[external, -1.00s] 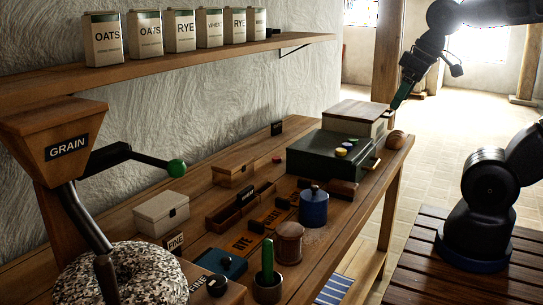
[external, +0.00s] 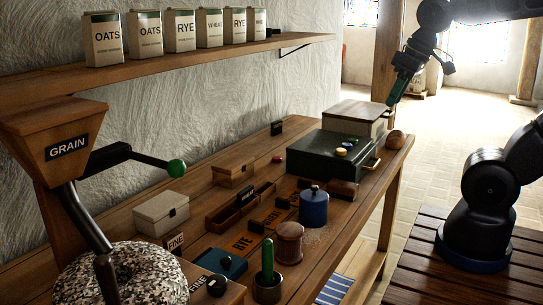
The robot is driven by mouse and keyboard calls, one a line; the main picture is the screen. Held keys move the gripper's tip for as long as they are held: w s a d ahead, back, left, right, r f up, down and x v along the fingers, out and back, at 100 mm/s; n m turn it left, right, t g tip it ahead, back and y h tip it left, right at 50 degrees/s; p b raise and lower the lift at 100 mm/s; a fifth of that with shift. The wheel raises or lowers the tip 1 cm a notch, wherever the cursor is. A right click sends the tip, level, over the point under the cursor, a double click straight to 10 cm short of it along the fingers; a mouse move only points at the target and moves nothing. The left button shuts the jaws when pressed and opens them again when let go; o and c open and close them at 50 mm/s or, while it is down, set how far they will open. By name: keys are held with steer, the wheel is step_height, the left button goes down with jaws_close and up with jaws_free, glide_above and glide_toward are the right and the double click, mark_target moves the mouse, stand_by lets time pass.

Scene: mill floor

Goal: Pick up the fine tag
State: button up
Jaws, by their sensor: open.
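A small tan tag reading FINE (external: 175,243) stands on the bench at the lower left, in front of the cream lidded box (external: 161,213). Similar lettering shows on the wooden block (external: 228,297) further forward, partly cut off by other things.
A grain hopper (external: 60,142) stands at the left. Tins line the shelf (external: 180,52).

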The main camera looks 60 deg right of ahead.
steer(key=w+a+f+m+g+y, duration=0.2)
steer(key=w+a+f+m+y, duration=0.25)
steer(key=w+a, duration=0.6)
steer(key=w+a+f+m+g+y, duration=0.4)
steer(key=w+a, duration=0.3)
steer(key=w, duration=0.6)
steer(key=w+a+f+m+y, duration=0.1)
steer(key=w+a+f+m, duration=0.2)
steer(key=w+f, duration=0.2)
steer(key=w+a+f+m+t+y, duration=0.1)
steer(key=w+a+f+m+y, duration=0.1)
steer(key=f, duration=0.6)
steer(key=w+a+f+m+y, duration=0.1)
steer(key=w+a+f+m, duration=0.3)
steer(key=w, duration=0.5)
steer(key=shift+w+a+f+t, duration=0.1)
steer(key=shift+a+f+t, duration=0.3)
steer(key=shift+a+f, duration=0.8)
steer(key=shift+w+a+f+y, duration=0.1)
steer(key=shift+a+f+y, duration=0.15)
steer(key=shift+a, duration=0.05)
steer(key=x, duration=0.4)
steer(key=shift+a+f, duration=0.1)
steer(key=shift+f+x, duration=0.2)
steer(key=shift+x, duration=2.8)
jaws_close()
